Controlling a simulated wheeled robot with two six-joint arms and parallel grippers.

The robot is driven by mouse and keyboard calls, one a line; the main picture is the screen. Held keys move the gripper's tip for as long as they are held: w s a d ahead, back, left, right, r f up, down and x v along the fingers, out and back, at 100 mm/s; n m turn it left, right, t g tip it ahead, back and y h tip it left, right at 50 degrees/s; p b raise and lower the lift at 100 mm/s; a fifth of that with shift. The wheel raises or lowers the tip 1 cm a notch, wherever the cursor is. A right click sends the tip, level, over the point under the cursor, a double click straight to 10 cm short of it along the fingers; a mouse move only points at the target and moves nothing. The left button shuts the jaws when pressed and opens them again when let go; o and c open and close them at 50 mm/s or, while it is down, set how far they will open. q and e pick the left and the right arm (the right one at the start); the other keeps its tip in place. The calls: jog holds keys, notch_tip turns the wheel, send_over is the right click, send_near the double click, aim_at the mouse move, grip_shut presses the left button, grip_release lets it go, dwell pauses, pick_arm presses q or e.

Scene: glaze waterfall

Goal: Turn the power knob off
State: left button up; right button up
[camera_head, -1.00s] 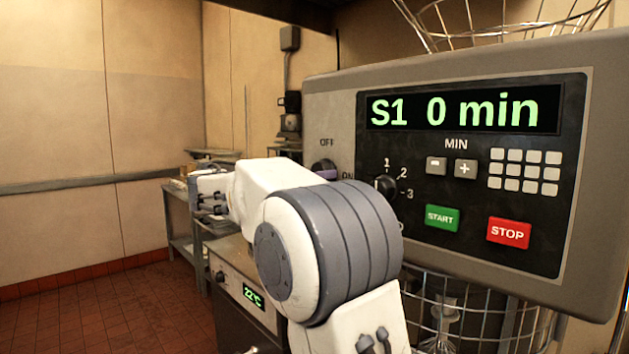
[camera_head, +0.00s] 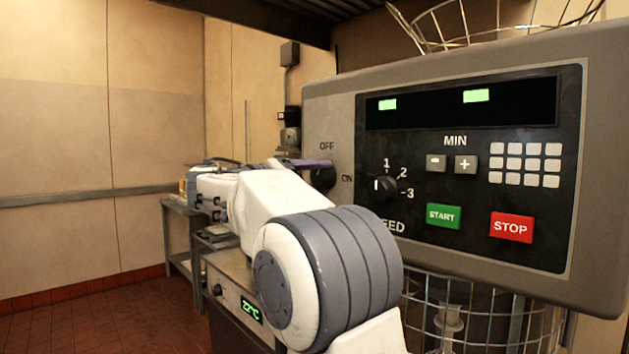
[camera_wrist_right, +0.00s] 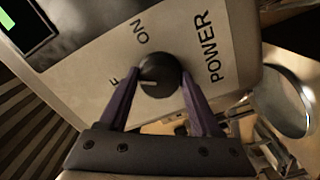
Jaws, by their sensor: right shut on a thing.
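The black power knob (camera_head: 322,178) sits on the left side of the grey control panel, between the OFF and ON labels. In the right wrist view the round knob (camera_wrist_right: 158,75) is close up, near the ON and POWER lettering. My right gripper (camera_wrist_right: 161,80) has its two purple fingers on either side of the knob, shut on it. In the head view one purple finger (camera_head: 303,163) reaches the knob, and my right arm hides part of the panel below. The knob's exact pointing direction is hard to tell. My left gripper is not in view.
The panel's display (camera_head: 460,105) shows two green blocks on black. A speed knob (camera_head: 383,186), a green START button (camera_head: 443,216) and a red STOP button (camera_head: 511,228) are to the right. A wire guard (camera_head: 480,310) is below; a side table (camera_head: 180,240) stands at left.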

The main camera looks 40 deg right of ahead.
jog(key=n+p, duration=0.1)
jog(key=n, duration=0.5)
jog(key=shift+r, duration=0.1)
dwell(0.5)
jog(key=o, duration=1.4)
jog(key=shift+c, duration=0.2)
jog(key=a+b, duration=0.1)
jog(key=a, duration=0.9)
jog(key=shift+s+a+b, duration=0.15)
jog(key=shift+s+b, duration=0.25)
jog(key=shift+s, duration=0.05)
